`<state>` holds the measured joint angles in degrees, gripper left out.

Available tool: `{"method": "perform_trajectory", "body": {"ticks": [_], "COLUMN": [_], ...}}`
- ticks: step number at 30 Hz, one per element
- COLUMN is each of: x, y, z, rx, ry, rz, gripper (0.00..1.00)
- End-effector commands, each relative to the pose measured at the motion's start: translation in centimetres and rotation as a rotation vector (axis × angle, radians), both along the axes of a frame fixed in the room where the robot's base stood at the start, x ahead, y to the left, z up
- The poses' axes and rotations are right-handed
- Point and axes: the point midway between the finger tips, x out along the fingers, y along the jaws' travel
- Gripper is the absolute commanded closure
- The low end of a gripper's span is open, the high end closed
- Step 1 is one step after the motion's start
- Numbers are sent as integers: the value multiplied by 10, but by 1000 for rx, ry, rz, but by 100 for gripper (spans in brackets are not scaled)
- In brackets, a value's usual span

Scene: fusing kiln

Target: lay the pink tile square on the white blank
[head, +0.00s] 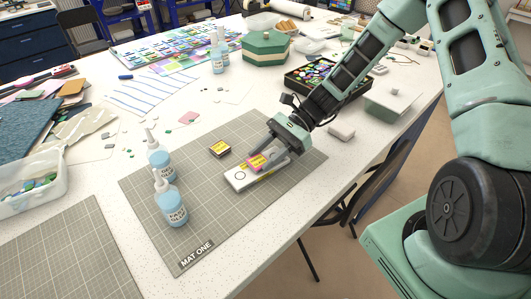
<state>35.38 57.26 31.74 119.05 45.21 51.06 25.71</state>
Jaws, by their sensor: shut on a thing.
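The white blank (238,178) is a pale, long piece lying on the grey gridded mat labelled MAT ONE (155,208). My fingers hide part of the tile and of the blank's far end. My gripper is shut on the tile, coming in from the upper right.
A dark-edged tile with a yellow face (220,148) lies on the mat behind the blank. A small white block (341,132) is right of my gripper. The near mat area is clear.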

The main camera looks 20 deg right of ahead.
Motion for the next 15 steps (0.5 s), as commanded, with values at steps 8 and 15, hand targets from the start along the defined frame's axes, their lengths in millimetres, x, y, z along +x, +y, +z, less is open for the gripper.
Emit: {"method": "perform_trajectory", "body": {"ticks": [8,15], "x": [0,0], "y": [0,0], "z": [-3,-3], "rx": [0,0], "ry": [1,0], "rz": [0,0], "gripper": [58,39]}}
